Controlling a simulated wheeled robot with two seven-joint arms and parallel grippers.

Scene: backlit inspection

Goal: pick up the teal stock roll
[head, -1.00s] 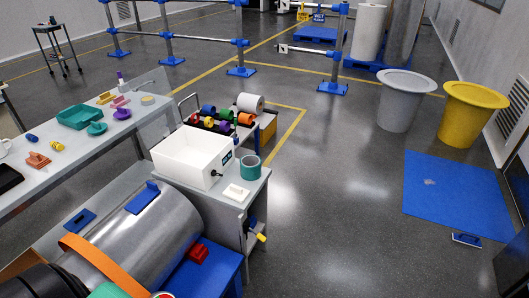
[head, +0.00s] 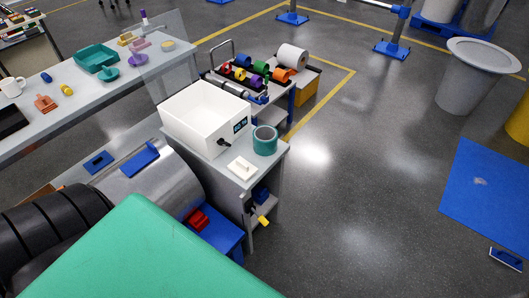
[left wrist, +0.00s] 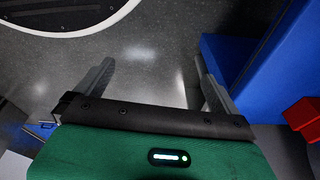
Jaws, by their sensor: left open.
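The teal stock roll (head: 265,140) stands upright on the grey cabinet top (head: 232,186), at the right of the white box (head: 196,125), with its hollow end up. Nothing holds it. A green part of my own arm fills the lower part of the head view, but no fingertips show there. In the left wrist view my left gripper (left wrist: 153,88) is open, with its two dark fingers wide apart and only floor visible between them. The roll is not seen in that view. My right gripper is not in view.
A small white block (head: 242,168) lies in front of the roll. A cart with several coloured rolls (head: 248,75) stands behind. A clear panel (head: 168,60) rises left of the box. A blue surface (left wrist: 262,60) is close right of my left fingers.

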